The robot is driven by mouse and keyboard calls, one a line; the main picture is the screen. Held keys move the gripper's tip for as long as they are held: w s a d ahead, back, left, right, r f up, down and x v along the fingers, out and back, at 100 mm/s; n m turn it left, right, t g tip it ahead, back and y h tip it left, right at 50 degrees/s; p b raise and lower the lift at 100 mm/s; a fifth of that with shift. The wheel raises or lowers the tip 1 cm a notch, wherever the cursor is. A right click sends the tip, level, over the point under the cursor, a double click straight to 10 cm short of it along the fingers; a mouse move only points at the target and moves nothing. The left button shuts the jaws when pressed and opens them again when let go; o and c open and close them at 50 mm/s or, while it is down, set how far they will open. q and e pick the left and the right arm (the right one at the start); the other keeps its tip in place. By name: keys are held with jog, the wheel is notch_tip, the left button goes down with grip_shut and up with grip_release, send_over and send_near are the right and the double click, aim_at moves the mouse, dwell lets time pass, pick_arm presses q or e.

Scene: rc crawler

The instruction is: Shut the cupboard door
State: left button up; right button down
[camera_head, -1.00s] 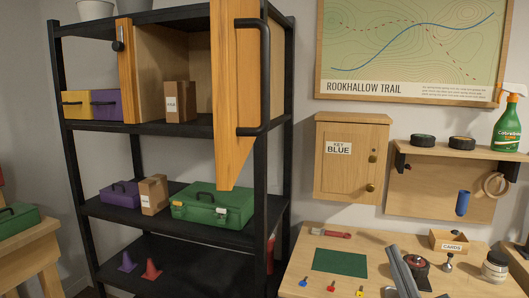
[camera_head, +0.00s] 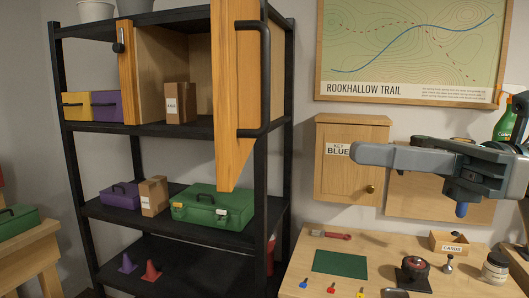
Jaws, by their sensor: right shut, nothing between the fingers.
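The wooden cupboard (camera_head: 127,75) stands on the upper board of the black rack. Its door (camera_head: 232,100) is wide open, swung out towards me on the right side. A long black handle (camera_head: 266,80) is on the door's right face. A small brown labelled box (camera_head: 180,102) is inside the cupboard. My right gripper (camera_head: 362,154) reaches in from the right, shut and empty, its grey fingers pointing left. It is well to the right of the door and handle, apart from them, in front of the key cabinet. My left gripper is out of view.
The black rack's post (camera_head: 261,165) stands just behind the door. The closed key cabinet (camera_head: 335,186) hangs on the wall. A workbench (camera_head: 400,255) with small items is below my gripper. Free space lies between gripper and handle.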

aim_at(234, 154)
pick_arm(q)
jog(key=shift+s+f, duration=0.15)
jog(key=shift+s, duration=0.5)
pick_arm(e)
jog(key=shift+w+d+t+h, duration=0.15)
jog(key=shift+d+t+h, duration=0.2)
jog(key=shift+h, duration=0.25)
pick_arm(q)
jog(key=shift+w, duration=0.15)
pick_arm(e)
jog(key=shift+a, duration=0.1)
